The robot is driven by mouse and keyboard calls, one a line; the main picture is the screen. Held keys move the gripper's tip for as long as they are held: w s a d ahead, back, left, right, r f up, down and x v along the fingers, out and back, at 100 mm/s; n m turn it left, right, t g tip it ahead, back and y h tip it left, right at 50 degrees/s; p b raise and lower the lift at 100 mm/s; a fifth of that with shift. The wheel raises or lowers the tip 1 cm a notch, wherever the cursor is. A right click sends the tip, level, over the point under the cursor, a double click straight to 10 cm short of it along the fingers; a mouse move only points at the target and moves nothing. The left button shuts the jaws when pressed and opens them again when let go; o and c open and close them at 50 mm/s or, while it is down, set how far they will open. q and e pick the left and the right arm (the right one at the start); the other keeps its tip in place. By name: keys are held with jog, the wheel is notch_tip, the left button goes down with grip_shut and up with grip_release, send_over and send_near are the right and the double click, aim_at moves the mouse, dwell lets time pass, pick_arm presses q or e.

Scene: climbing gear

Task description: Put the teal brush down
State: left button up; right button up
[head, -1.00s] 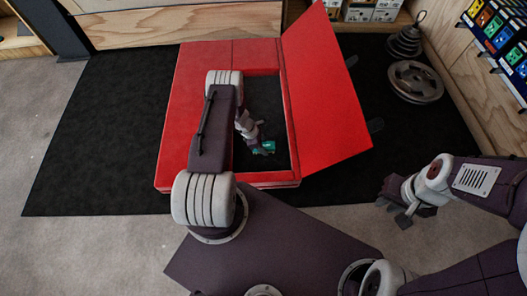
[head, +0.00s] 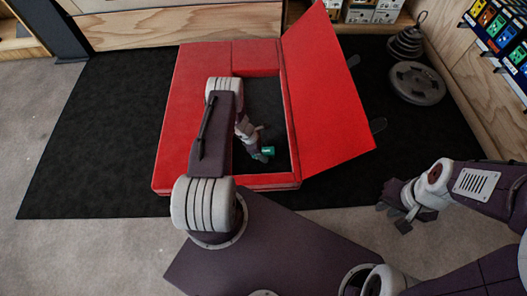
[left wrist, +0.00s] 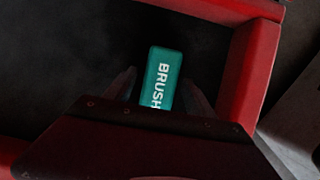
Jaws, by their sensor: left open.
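The teal brush (head: 268,150) is a small block inside the red box, near the front of its dark interior. My right gripper (head: 394,217) is open and empty, outside the box at the right.
The red box (head: 185,115) lies on a black mat (head: 95,140), its flap (head: 325,90) folded out to the right. Weight plates (head: 416,83) lie at the back right beside a wooden wall. The box walls surround my left gripper. The mat's left side is clear.

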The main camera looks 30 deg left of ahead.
pick_arm(q)
notch_tip(320, 180, up, 19)
jog(key=s+m+p, duration=0.1)
jog(key=m+p, duration=0.4)
jog(key=p, duration=0.1)
jog(key=s+d+r+m+y, duration=0.1)
jog(key=s+d+r+m, duration=0.2)
jog(key=s+r+m, duration=0.2)
jog(key=s+d+r+m+y, duration=0.1)
jog(key=s+d+r+m, duration=0.2)
jog(key=s+r+m, duration=0.2)
jog(key=s+d+r+m+g+y, duration=0.1)
jog(key=s+d+r+m, duration=0.2)
jog(key=r+m, duration=0.6)
jog(key=shift+s+d+r+y, duration=0.25)
jog(key=shift+s+r+y, duration=0.15)
jog(key=shift+s+r, duration=0.55)
notch_tip(320, 180, up, 43)
jog(key=p, duration=4.3)
jog(key=shift+f, duration=0.15)
